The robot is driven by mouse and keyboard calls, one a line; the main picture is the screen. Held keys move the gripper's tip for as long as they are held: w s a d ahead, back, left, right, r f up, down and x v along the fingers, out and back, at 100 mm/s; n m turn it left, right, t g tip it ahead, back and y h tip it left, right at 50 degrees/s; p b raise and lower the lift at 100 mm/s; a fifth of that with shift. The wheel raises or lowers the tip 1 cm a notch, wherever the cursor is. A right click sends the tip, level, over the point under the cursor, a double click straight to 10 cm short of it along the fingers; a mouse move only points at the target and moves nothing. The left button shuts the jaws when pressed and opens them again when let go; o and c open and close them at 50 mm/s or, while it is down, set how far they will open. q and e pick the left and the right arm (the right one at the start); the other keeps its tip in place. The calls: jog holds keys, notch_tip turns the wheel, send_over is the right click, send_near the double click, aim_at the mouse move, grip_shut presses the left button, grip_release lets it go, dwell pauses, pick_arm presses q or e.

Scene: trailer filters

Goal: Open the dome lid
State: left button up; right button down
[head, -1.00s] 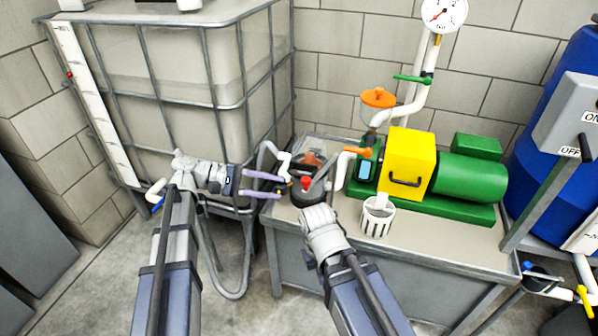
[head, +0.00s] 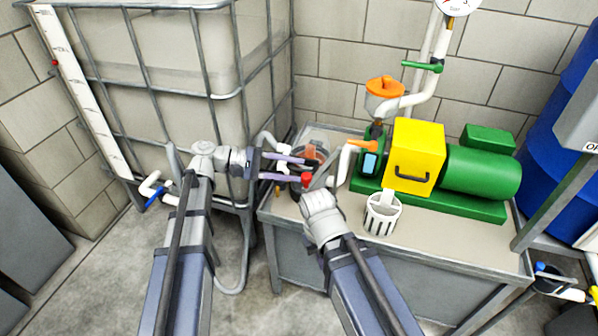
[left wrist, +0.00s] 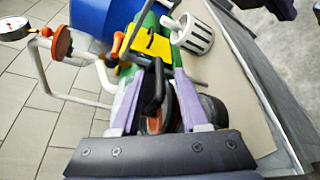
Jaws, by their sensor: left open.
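The lidded pot, with an orange-brown part under a clear dome lid (head: 318,151), stands at the left end of the bench; a red knob (head: 307,179) shows at its front. In the left wrist view a black loop handle (left wrist: 153,88) stands between my fingers, with the orange-brown part and a dark round body (left wrist: 214,110) behind it. My left gripper (head: 304,171) is open, its two purple fingers reaching over the pot from the left, one on each side of the handle. Contact cannot be told. My right gripper (head: 321,190) is just in front of the pot; its jaws are unclear.
The yellow and green pump (head: 418,155) stands right of the pot, with white pipes and an orange-handled valve (head: 362,146) close by. A white slotted basket (head: 383,215) stands at the bench front. A caged tank (head: 170,90) is at left. The bench's right front is clear.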

pick_arm(q)
jog(key=shift+x, duration=1)
grip_shut()
dwell(0.8)
